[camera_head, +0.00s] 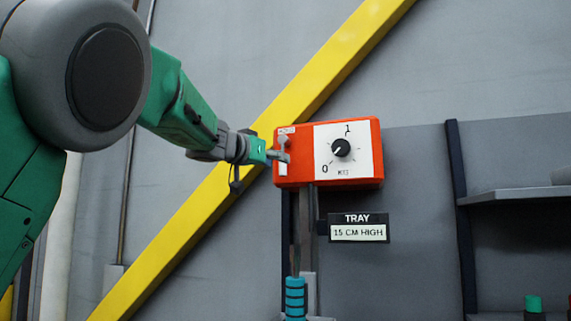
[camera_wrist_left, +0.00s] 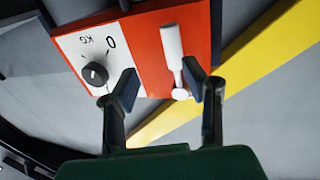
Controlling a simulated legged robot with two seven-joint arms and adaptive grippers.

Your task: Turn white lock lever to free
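The white lock lever (camera_wrist_left: 171,45) is on the left part of the orange box's front (camera_head: 340,121) in the head view. In the left wrist view it is a white bar with a round knob end (camera_wrist_left: 181,94). My left gripper (camera_head: 278,157) is at the lever, hiding part of it in the head view. In the left wrist view the gripper (camera_wrist_left: 162,86) is open, its fingers apart with the knob end between them, closer to the right finger. Whether that finger touches it I cannot tell. My right gripper is in neither view.
A black dial (camera_head: 341,147) sits on the box's white panel, close to the left finger in the wrist view. A yellow diagonal beam (camera_head: 300,90) runs behind. A tray sign (camera_head: 359,228) and a blue ribbed handle (camera_head: 295,298) are below. Shelves (camera_head: 515,195) stand right.

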